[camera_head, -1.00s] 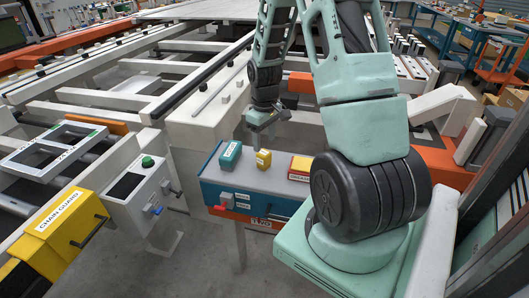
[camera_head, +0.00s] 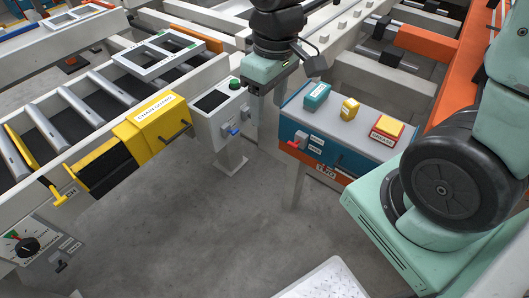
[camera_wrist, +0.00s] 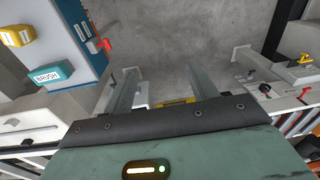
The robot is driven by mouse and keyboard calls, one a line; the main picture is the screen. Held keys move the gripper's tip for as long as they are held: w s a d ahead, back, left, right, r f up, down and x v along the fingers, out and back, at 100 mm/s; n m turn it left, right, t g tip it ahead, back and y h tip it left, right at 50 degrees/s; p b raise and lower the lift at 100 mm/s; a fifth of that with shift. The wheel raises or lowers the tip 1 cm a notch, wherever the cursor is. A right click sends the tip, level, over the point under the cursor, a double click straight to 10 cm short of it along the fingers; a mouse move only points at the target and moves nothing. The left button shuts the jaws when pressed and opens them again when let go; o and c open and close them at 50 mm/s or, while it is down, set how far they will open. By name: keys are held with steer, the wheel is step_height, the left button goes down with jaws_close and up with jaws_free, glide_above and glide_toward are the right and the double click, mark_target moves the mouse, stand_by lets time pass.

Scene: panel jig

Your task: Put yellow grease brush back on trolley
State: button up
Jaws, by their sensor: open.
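My gripper (camera_head: 264,82) points down above the gap between the grey control box and the blue cabinet. The wrist view shows its two fingers (camera_wrist: 165,88) apart, with nothing between them. A small yellow T-shaped piece (camera_head: 62,196) sits at the left by the roller conveyor's end, far from my gripper; I cannot tell whether it is the grease brush. A teal block (camera_head: 316,97), lettered BRUSH in the wrist view (camera_wrist: 50,76), stands on the cabinet beside a yellow block (camera_head: 349,109). No trolley is clearly identifiable.
The blue and orange cabinet (camera_head: 340,154) also carries a red and yellow GREASE block (camera_head: 387,130). A yellow CHAIN GUARD box (camera_head: 155,122) juts from the conveyor beside the grey control box (camera_head: 220,118). A pale speckled surface (camera_head: 325,284) shows at the bottom. Grey floor is open between.

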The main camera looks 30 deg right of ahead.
steer(key=s+a+r+n, duration=0.1)
steer(key=s+a+n, duration=0.1)
steer(key=s+a, duration=0.6)
steer(key=s, duration=0.4)
steer(key=shift+r+n, duration=0.3)
